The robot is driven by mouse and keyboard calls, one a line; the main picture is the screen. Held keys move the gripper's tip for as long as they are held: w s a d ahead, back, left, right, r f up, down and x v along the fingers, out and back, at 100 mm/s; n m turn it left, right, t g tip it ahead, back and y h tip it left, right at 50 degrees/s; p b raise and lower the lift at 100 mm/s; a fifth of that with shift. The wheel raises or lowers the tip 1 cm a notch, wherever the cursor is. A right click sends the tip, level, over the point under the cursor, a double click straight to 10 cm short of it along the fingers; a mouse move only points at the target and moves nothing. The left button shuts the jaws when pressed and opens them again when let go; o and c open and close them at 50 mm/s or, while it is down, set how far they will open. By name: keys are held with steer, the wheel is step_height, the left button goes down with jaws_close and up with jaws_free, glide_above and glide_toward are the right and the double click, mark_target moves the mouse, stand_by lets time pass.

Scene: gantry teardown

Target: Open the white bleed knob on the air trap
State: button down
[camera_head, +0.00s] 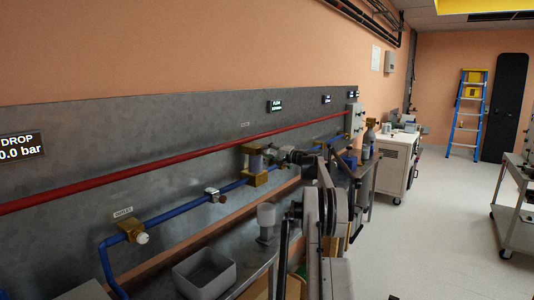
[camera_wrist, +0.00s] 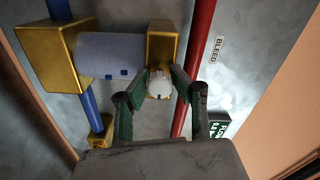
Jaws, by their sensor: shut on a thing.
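The air trap has two brass blocks and a pale cylinder (camera_wrist: 108,55) between them in the wrist view. In the head view the air trap (camera_head: 255,165) sits on the blue pipe in front of the grey panel. The white bleed knob (camera_wrist: 159,88) is on the brass end block (camera_wrist: 161,38) beside the BLEED label. My gripper (camera_wrist: 160,80) has its green-padded fingers on both sides of the knob and is shut on it. In the head view my gripper (camera_head: 282,156) reaches the right side of the air trap, and I cannot make out the knob there.
A red pipe (camera_wrist: 200,60) runs close beside the knob. The blue pipe (camera_head: 180,210) carries a brass outlet valve (camera_head: 131,231) with a white knob.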

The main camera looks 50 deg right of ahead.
stand_by(0.3)
steer(key=c, duration=1.5)
jaws_free()
steer(key=shift+o, duration=0.2)
steer(key=s, duration=1.2)
